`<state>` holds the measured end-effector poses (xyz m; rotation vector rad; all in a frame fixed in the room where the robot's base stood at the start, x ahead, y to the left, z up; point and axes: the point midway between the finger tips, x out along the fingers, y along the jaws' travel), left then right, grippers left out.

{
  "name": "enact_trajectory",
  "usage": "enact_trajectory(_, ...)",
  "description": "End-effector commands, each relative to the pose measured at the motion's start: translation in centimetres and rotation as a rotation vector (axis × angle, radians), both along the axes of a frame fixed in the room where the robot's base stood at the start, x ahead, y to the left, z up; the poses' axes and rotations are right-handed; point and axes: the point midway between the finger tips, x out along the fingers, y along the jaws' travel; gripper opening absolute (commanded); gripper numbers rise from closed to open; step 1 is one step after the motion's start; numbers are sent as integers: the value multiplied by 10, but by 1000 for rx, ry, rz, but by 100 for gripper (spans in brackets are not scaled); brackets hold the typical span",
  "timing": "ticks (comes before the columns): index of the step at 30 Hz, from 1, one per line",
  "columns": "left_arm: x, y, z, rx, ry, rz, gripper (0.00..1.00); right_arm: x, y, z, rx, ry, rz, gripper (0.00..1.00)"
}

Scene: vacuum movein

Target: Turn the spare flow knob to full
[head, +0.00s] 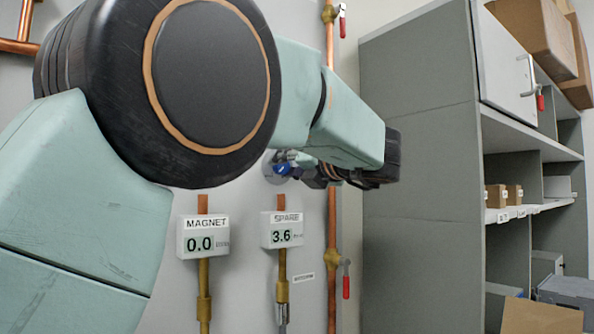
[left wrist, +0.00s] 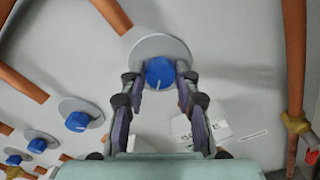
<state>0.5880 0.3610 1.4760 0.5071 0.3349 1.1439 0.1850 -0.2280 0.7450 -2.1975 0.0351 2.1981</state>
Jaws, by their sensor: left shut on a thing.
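The spare flow knob (left wrist: 160,72) is blue with a pale pointer line and sits on a round grey wall plate (left wrist: 165,45). My left gripper (left wrist: 163,82) has one finger on each side of the knob and is shut on it. In the head view the knob (head: 284,168) shows just left of my left gripper (head: 302,172), partly hidden by it. The spare meter (head: 282,230) below it reads 3.6. The pointer's exact setting is too small to tell. My right gripper is in neither view.
The magnet meter (head: 202,237) reads 0.0. Several more blue knobs, such as one (left wrist: 77,121) in the left wrist view, line the wall. Copper pipes (head: 331,205) with red-handled valves run beside the meters. A grey shelf cabinet (head: 420,180) stands at the right.

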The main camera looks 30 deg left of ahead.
Motion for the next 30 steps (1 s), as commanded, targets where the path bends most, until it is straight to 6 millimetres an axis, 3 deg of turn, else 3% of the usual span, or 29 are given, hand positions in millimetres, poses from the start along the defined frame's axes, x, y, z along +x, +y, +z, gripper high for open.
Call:
enact_trajectory(2, 0, 1, -3, -6, 5, 3, 0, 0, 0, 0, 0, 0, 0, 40)
enact_trajectory(3, 0, 1, -3, -6, 5, 3, 32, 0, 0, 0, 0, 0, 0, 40)
enact_trajectory(11, 0, 0, -2, -4, 3, 2, 54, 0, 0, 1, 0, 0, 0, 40)
enact_trajectory(22, 0, 0, 4, -3, 0, 2, 54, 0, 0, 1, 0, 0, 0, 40)
enact_trajectory(30, 0, 0, 46, -4, -4, 2, 54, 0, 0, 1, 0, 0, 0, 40)
